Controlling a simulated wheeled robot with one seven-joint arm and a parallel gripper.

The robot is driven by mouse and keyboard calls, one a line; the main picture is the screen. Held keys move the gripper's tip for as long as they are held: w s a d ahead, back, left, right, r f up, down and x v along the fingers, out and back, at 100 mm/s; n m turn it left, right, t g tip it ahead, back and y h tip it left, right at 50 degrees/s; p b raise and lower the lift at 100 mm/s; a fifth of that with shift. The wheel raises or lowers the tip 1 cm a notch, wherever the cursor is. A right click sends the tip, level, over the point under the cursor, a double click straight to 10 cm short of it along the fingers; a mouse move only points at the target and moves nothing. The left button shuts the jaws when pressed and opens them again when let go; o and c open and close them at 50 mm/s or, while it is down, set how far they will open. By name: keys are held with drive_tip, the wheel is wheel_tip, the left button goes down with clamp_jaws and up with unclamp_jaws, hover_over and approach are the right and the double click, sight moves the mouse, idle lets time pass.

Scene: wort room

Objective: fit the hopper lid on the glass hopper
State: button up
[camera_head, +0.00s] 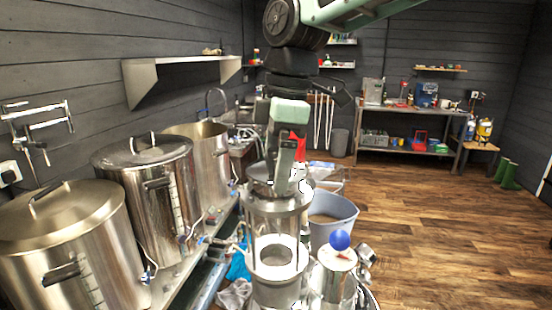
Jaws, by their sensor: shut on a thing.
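The glass hopper (250,233) stands upright at the lower centre, a clear cylinder with a metal collar round its top and a pale ring inside near its bottom. The steel hopper lid (262,184) is over the hopper's top. My gripper (288,184) points down from above and is shut on the lid. The gripper and its link hide the lid's handle and part of its right side. I cannot tell from this view whether the lid touches the rim or hangs just above it.
A steel cylinder with a blue ball (340,240) stands close to the hopper's right. A grey bucket (333,232) is behind it. Large steel kettles (145,190) line the left under a wall shelf (180,66). The wooden floor (440,235) at right is clear.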

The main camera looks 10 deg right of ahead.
drive_tip(key=shift+f+b, duration=0.55)
drive_tip(key=shift+f, duration=0.25)
drive_tip(key=shift+r, duration=0.2)
idle(0.3)
drive_tip(key=shift+r+p, duration=0.5)
drive_tip(key=shift+p, duration=0.15)
drive_tip(key=shift+r, duration=0.15)
idle(0.4)
drive_tip(key=shift+f+b, duration=0.35)
drive_tip(key=shift+f, duration=0.5)
idle(0.4)
drive_tip(key=o, duration=0.7)
drive_tip(key=r+p, duration=0.3)
drive_tip(key=d+r+p, duration=0.1)
drive_tip(key=r+p, duration=0.2)
drive_tip(key=r, duration=0.1)
drive_tip(key=r+p, duration=0.3)
drive_tip(key=r, duration=0.1)
drive_tip(key=shift+d, duration=0.35)
